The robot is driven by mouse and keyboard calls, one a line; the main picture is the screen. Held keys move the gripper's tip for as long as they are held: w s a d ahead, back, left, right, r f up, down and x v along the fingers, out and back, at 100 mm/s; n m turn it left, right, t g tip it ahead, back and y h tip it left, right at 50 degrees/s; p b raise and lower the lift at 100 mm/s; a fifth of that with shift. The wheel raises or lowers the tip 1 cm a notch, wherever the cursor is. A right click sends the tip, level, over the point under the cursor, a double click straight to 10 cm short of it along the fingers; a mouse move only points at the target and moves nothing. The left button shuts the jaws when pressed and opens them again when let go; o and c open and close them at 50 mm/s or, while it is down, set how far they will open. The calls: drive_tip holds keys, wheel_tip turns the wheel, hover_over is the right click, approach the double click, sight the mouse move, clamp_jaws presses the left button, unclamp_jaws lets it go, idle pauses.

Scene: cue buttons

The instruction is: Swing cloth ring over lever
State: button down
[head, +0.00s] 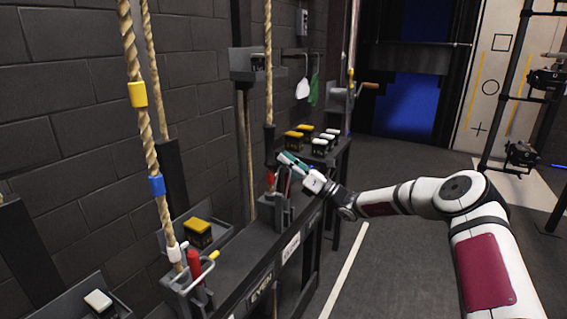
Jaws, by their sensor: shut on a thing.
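My gripper (287,160), with teal fingers, is at the far rope lock (275,208) on the rail. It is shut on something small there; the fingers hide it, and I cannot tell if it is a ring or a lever. A bit of red lever (270,179) shows just below and left of the fingers. At the near rope lock, a thick red lever (194,267) stands nearly upright. No ring is clearly visible at the far lock.
A near rope (146,130) with yellow and blue bands and a far rope (268,60) rise from the locks. Several small black blocks with yellow or white tops (320,146) stand on the rail's far end.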

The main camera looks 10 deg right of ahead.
drive_tip(key=shift+w+d+f+m, duration=0.2)
drive_tip(key=shift+d+f+m, duration=0.1)
drive_tip(key=shift+m, duration=0.2)
drive_tip(key=c, duration=1.7)
unclamp_jaws()
drive_tip(key=shift+a, duration=0.1)
drive_tip(key=v, duration=1.2)
drive_tip(key=shift+s, duration=0.1)
